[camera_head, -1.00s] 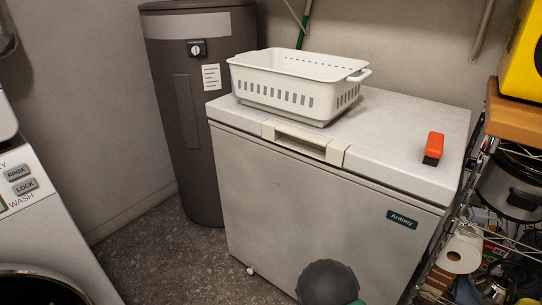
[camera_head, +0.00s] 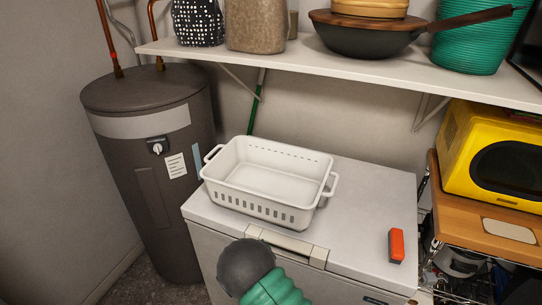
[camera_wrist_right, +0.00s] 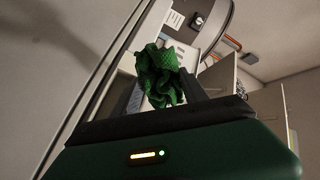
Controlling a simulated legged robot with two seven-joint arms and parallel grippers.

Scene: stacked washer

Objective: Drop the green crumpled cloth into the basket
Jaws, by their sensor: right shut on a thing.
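The white plastic basket (camera_head: 268,180) stands upright and empty on top of the white chest freezer (camera_head: 365,215) in the head view. The green crumpled cloth (camera_wrist_right: 165,72) shows only in the right wrist view. My right gripper (camera_wrist_right: 168,88) is shut on it, and the cloth bunches up between and beyond the dark fingers. In the head view a dark rounded part and green ribbed part of my arm show at the bottom, in front of the freezer. My right gripper and the cloth are out of the head view. My left gripper is in no view.
An orange-red object (camera_head: 396,246) lies on the freezer's right side. A shelf (camera_head: 340,72) with a dark pan (camera_head: 365,38) and containers hangs above. A dark grey cylindrical tank (camera_head: 150,170) stands left, and a yellow microwave (camera_head: 495,150) right.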

